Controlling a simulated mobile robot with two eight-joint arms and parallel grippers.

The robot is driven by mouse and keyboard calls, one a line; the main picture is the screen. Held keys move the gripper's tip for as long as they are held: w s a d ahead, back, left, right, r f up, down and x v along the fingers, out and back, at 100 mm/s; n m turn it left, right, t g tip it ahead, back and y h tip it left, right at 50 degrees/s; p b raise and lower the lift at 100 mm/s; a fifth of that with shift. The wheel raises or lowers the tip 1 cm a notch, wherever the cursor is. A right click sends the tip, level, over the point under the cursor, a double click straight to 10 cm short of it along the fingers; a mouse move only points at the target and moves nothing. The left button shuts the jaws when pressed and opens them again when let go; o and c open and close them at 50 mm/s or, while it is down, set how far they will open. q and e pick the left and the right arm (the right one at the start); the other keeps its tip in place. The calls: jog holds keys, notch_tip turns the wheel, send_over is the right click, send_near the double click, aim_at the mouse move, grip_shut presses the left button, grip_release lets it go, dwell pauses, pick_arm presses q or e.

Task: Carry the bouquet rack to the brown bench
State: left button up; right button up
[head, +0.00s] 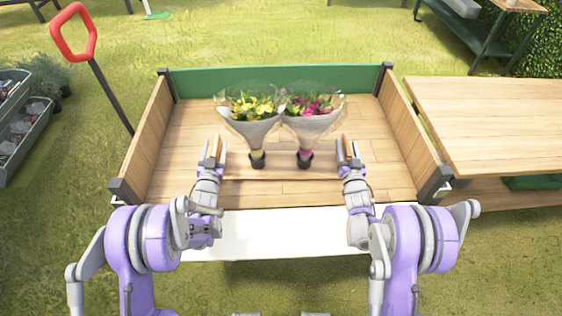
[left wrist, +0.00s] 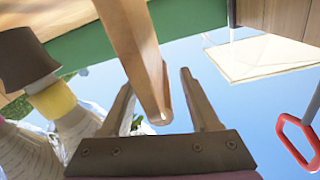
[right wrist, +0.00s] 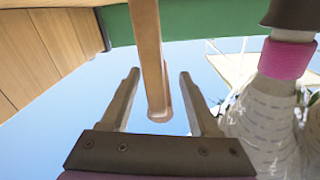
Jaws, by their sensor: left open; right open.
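The bouquet rack (head: 281,173) is a low wooden piece standing in the wooden bed, holding a yellow bouquet (head: 252,112) and a pink bouquet (head: 310,112) upright in dark cups. My left gripper (head: 212,150) is at the rack's left end, and my right gripper (head: 347,150) at its right end. In the left wrist view a wooden bar (left wrist: 140,60) reaches between the open fingers (left wrist: 157,95). In the right wrist view a similar bar (right wrist: 150,60) lies between the open fingers (right wrist: 158,95).
The bed has a green back wall (head: 275,80) and wooden side walls (head: 148,140); its front shows a white panel (head: 270,235). A light wooden bench (head: 500,120) stands close on the right. A red-handled tool (head: 75,35) stands at the left. Grass surrounds these.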

pick_arm(q)
jog(key=shift+w, duration=0.25)
pick_arm(e)
jog(key=shift+w, duration=0.25)
pick_arm(q)
grip_shut()
pick_arm(e)
grip_shut()
dwell(0.9)
